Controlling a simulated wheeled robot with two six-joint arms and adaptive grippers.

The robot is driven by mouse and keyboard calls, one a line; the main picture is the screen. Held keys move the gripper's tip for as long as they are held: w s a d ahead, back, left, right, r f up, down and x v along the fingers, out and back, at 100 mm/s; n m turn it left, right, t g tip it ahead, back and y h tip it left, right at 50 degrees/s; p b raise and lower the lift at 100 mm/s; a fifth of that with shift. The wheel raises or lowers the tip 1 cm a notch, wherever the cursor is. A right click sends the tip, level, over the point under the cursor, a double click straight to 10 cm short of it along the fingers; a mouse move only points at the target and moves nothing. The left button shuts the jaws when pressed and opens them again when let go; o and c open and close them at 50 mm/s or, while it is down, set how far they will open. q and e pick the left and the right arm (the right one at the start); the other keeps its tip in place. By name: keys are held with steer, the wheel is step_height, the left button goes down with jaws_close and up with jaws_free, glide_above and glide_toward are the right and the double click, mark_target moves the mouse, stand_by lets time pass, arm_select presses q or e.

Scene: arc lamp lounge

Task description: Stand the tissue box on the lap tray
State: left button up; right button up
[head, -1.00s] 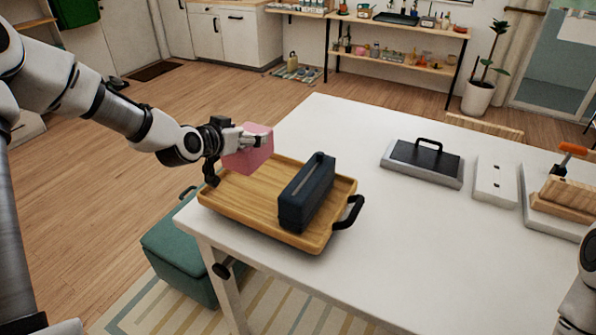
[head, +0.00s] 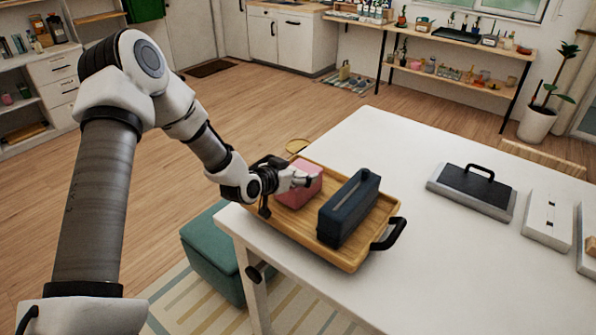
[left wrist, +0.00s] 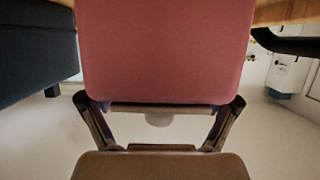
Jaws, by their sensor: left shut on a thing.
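The tissue box, a pink box (head: 299,190), is at the left part of the wooden lap tray (head: 345,256). My left gripper (head: 306,181) is shut on it from the left side. The box looks upright and low over the tray floor; whether its underside touches is hidden. In the left wrist view the pink box (left wrist: 165,50) fills the upper middle, with the gripper fingers (left wrist: 160,108) below it. The tray has a black handle (head: 389,234) on its right end. My right gripper is not in view.
A long navy box (head: 349,208) with a slotted top stands on the tray just right of the pink box. The tray sits near the left corner of the white table (head: 400,150). A dark board with a handle (head: 474,188) lies to the right. Table space between is clear.

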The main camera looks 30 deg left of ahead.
arm_select(q)
steer(key=o, duration=1.2)
steer(key=shift+f, duration=0.15)
steer(key=shift+w, duration=0.2)
